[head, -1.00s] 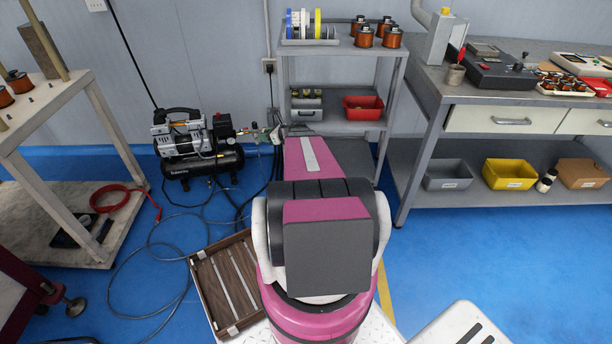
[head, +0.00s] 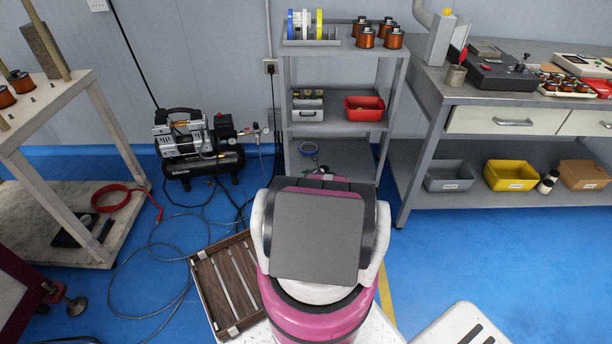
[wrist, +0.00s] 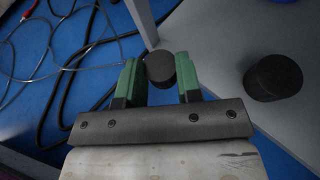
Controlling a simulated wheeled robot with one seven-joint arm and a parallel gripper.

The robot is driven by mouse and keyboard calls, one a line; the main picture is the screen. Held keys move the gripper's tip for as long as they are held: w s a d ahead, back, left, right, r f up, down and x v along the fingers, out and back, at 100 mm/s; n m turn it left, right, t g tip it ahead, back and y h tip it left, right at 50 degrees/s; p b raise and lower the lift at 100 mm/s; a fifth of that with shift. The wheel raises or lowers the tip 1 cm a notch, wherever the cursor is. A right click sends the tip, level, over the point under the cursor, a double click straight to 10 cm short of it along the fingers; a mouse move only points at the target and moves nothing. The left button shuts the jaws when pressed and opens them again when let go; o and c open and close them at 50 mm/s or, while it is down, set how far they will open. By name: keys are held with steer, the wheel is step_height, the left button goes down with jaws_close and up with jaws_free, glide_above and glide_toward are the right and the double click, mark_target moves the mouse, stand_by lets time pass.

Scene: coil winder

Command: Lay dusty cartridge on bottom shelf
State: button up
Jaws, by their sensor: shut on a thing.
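In the wrist view my gripper (wrist: 160,82) has green fingers closed around a dark, round cartridge (wrist: 160,66). Its flat end faces the camera; I cannot make out dust on it. The grey bottom shelf (wrist: 225,45) lies just beyond and to the right, with a corner post beside the held cartridge. I cannot tell whether the cartridge touches the shelf. A second dark cylinder (wrist: 273,77) stands on the shelf to the right. In the head view the bottom shelf (head: 345,160) shows behind my arm; my gripper and the held cartridge are hidden there.
The middle shelf above holds a red bin (head: 364,108) and a grey box (head: 307,108). An air compressor (head: 195,148) with hoses stands left. A workbench (head: 440,92) stands right. A wooden tray (head: 222,282) lies nearer.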

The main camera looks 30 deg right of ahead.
steer(key=w+d+f, duration=0.1)
steer(key=w, duration=0.1)
steer(key=w+d+f, duration=0.1)
steer(key=w+d, duration=0.1)
steer(key=w, duration=0.1)
steer(key=w+d+f, duration=0.2)
steer(key=w, duration=0.1)
steer(key=shift+w, duration=0.15)
steer(key=shift+w+f, duration=0.1)
steer(key=shift+f, duration=1.35)
steer(key=o, duration=0.9)
steer(key=shift+o, duration=0.2)
steer(key=shift+r, duration=0.2)
